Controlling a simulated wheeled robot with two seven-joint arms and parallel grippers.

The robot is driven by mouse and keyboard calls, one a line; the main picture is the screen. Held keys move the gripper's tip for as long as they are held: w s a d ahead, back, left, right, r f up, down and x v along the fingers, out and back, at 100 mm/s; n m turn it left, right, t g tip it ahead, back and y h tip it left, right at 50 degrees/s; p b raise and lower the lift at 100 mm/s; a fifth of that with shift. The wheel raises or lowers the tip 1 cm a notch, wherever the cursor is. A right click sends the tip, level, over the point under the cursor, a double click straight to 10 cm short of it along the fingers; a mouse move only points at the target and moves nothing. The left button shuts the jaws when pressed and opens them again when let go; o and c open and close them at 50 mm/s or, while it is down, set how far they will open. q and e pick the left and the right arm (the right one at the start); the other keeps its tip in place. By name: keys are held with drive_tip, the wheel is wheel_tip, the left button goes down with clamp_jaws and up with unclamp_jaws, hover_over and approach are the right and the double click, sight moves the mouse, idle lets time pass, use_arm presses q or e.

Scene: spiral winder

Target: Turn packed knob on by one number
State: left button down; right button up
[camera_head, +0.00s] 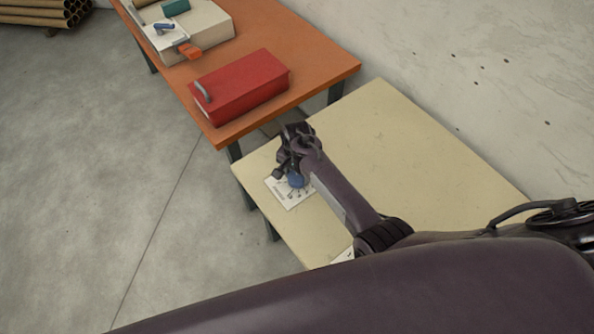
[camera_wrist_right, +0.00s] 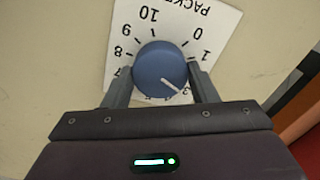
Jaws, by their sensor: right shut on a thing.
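The blue round knob (camera_wrist_right: 160,69) sits on a white dial card (camera_wrist_right: 190,22) printed with "PACKE" and numbers, upside down in the right wrist view. The numbers 7, 8, 9, 10, 0 and 1 show around it; those at the lower edge are partly hidden by my gripper. The knob's white pointer line slants to the lower right, near a half-hidden number. My right gripper (camera_wrist_right: 161,76) is shut on the knob, one finger on each side. In the head view the card (camera_head: 281,194) and knob (camera_head: 296,180) lie under my right gripper (camera_head: 291,171). My left gripper is not in view.
The cream table (camera_head: 400,140) is mostly bare. A second white card edge (camera_head: 343,256) shows beside my arm. The orange table (camera_head: 310,50) beyond holds a red box (camera_head: 240,87) and a pale box (camera_head: 200,28) with small items. A wall stands at the right.

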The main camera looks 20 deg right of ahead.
drive_tip(key=shift+m, duration=0.6)
drive_tip(key=o, duration=1)
wheel_tip(320, 180, up, 8)
drive_tip(key=shift+f, duration=0.1)
idle(0.4)
